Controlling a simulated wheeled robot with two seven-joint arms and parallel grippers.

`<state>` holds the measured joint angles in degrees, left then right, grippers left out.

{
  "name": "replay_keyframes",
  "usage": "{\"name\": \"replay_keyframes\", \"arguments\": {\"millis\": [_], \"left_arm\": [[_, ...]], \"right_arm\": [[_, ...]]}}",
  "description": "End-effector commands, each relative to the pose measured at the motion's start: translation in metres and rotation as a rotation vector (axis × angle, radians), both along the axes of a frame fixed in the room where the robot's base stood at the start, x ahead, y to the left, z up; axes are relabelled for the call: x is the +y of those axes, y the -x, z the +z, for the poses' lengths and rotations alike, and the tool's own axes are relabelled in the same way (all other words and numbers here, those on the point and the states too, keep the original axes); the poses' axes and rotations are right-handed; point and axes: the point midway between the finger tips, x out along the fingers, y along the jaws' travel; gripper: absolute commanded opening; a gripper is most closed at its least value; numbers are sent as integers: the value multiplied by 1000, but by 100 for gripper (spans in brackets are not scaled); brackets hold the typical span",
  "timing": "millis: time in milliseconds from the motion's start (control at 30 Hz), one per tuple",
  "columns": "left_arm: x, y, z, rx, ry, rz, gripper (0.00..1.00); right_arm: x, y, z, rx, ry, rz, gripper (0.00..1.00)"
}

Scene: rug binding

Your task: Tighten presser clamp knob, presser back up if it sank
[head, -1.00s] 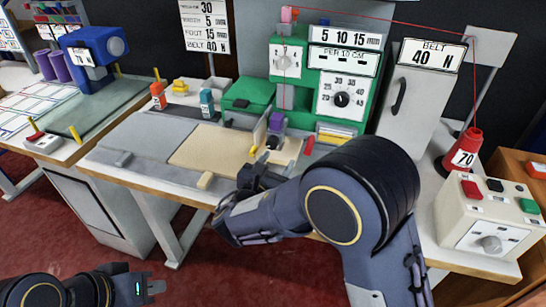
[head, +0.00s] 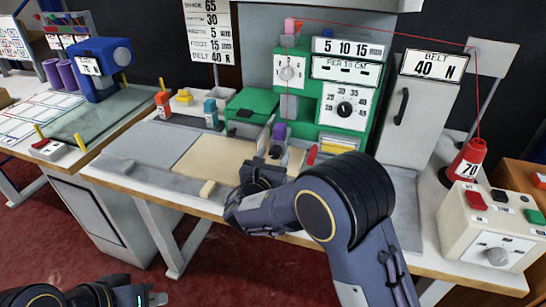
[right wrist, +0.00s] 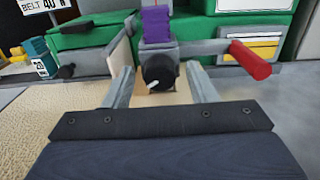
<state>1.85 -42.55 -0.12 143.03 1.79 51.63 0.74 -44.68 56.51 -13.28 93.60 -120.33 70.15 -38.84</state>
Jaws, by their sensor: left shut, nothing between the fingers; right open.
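The black clamp knob (right wrist: 158,72) with a white mark faces me in the right wrist view, below the purple presser block (right wrist: 156,25). The purple block also shows in the head view (head: 279,131) on the green machine. My right gripper (head: 270,163) is open in front of the machine. In the right wrist view its two fingers stand left and right of the knob, with gaps on both sides; I cannot tell how far they reach along it. A red-ended lever (right wrist: 250,58) sticks out right of the knob. My left gripper (head: 156,299) is shut and empty, low at the left.
The green machine (head: 330,92) stands behind the pale work plate (head: 200,160). A red thread cone (head: 466,163) and a control box (head: 492,228) are at the right.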

Motion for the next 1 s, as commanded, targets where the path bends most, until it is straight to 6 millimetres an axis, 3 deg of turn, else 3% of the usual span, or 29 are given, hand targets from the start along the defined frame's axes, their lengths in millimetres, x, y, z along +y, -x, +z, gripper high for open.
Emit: {"name": "replay_keyframes", "arguments": {"millis": [67, 400, 667, 1000], "left_arm": [[0, 0, 0, 0, 0, 0, 0], [0, 0, 0, 0, 0, 0, 0], [0, 0, -6, 0, 0, 0, 0], [0, 0, -46, 0, 0, 0, 0]], "right_arm": [[0, 0, 0, 0, 0, 0, 52], [0, 1, 0, 0, 0, 0, 9], [0, 1, -2, -8, -24, -1, 7], [1, 1, -7, -69, -211, 0, 7]]}}
